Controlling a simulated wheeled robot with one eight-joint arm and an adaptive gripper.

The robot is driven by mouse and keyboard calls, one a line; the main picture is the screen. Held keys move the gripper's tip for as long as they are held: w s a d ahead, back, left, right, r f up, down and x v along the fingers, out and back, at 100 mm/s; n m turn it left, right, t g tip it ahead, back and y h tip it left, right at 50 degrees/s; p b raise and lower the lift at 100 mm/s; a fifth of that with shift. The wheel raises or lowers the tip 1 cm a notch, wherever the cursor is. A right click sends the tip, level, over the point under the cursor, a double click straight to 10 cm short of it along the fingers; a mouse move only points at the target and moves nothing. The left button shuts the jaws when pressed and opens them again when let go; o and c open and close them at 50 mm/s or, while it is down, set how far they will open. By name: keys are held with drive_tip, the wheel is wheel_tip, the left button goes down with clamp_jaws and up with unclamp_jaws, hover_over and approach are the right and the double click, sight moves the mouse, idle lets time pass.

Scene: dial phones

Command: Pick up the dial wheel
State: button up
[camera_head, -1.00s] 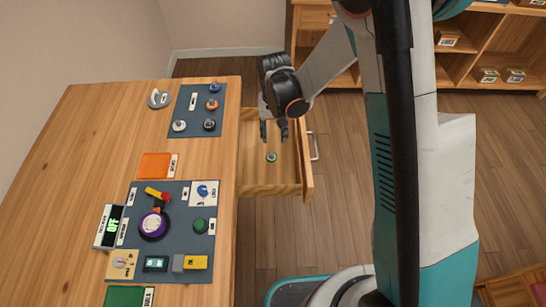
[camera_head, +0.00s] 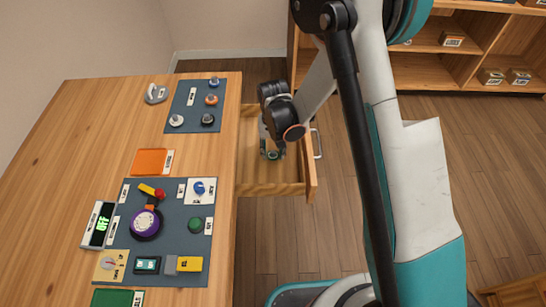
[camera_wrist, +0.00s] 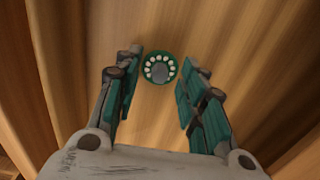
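The dial wheel (camera_wrist: 159,69) is a small dark green disc with a ring of pale holes and a grey centre. It lies on the floor of the open wooden drawer (camera_head: 262,189); in the head view the dial wheel (camera_head: 273,155) is partly covered by my gripper. My gripper (camera_head: 271,152) is inside the drawer, just over the wheel. In the wrist view my gripper (camera_wrist: 158,82) is open, its two green-padded fingers spread left and right, with the wheel in the gap between them and apart from both.
Drawer walls surround my gripper. The wooden table (camera_head: 60,160) to the left holds a dark mat (camera_head: 175,225) with a purple dial phone (camera_head: 145,223), a green button (camera_head: 194,225) and switches, and another mat (camera_head: 183,105) with several knobs. Shelves (camera_head: 430,70) stand at the back right.

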clamp_jaws()
drive_tip(key=shift+r, duration=0.15)
